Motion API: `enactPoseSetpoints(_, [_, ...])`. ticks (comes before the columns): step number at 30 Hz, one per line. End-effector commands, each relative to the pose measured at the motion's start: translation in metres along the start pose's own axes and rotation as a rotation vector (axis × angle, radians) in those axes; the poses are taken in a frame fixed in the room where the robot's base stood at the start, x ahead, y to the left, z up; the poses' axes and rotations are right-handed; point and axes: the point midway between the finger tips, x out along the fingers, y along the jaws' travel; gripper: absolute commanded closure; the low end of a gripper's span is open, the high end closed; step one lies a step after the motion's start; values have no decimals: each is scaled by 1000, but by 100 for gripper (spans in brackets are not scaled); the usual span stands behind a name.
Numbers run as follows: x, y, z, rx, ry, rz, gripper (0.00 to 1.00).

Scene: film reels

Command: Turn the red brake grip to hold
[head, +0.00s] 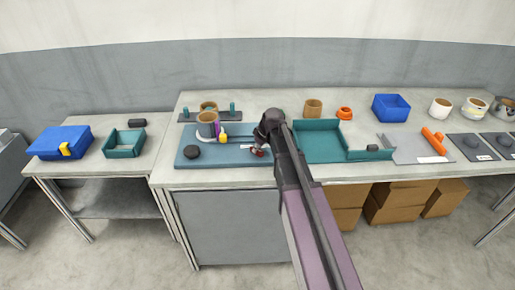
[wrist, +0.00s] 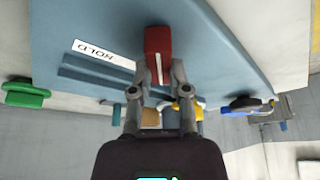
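The red brake grip (wrist: 157,42) is a block with a white line along it, on a blue-grey board (wrist: 215,50). In the wrist view the grip points up and down the picture, and a white HOLD label (wrist: 103,52) lies to its left, apart from it. My gripper (wrist: 160,72) has a finger on each side of the grip and looks closed on it. In the head view my gripper (head: 262,150) is low over the right part of the board (head: 205,162); only a little of the red grip shows, the rest hidden by my arm.
A teal tray (head: 322,125) lies just right of my arm. An orange-handled grey plate (head: 408,150) and several pots stand further right. A side table holds a blue box (head: 60,141).

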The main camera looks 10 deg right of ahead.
Motion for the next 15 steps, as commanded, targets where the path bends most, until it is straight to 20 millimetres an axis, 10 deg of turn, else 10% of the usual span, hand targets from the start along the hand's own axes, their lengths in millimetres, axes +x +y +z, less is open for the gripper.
enactPoseSetpoints(15, [0, -2, 0, 53, -1, 20, 100])
